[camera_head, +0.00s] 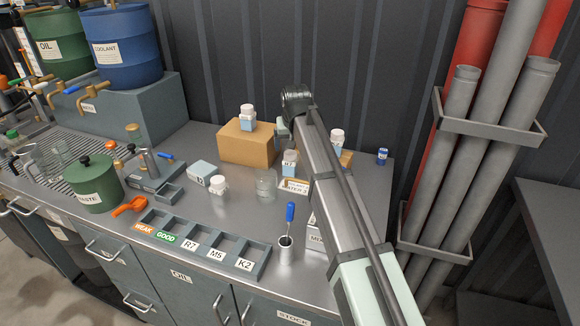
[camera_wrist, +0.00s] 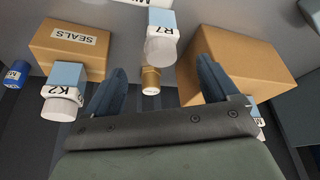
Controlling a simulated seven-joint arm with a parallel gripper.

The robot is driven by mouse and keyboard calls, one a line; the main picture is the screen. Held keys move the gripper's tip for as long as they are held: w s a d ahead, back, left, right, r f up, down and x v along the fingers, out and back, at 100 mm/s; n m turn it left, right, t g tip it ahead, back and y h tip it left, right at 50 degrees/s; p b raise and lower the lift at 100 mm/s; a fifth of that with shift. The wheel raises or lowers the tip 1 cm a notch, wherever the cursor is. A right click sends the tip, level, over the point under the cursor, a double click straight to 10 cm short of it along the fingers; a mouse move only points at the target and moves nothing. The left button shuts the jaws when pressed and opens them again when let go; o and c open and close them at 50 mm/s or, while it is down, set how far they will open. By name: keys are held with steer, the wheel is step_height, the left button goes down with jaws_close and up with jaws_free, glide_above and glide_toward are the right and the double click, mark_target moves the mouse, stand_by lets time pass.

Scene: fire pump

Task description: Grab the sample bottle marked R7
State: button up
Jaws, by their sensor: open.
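The R7 bottle (camera_head: 289,162) is pale blue with a white label and white cap. It stands upright on the steel bench, just left of my arm. In the wrist view the R7 bottle (camera_wrist: 161,38) is ahead of my gripper, roughly centred between the fingers and beyond their tips. My gripper (camera_wrist: 158,75) is open, with nothing held between its dark fingers. In the head view the gripper is mostly hidden behind my arm, near the R7 bottle.
A brown box (camera_head: 248,146) with a bottle on top stands left; a SEALS box (camera_wrist: 66,43) with the K2 bottle (camera_wrist: 63,88) stands on the other side. A brass-coloured item (camera_wrist: 150,80) sits near R7. A labelled rack (camera_head: 205,245) and screwdriver cup (camera_head: 285,250) are in front.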

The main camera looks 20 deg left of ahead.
mark_target(291, 153)
steer(key=shift+x, duration=4.5)
steer(key=shift+a+r, duration=0.15)
steer(key=c, duration=1.3)
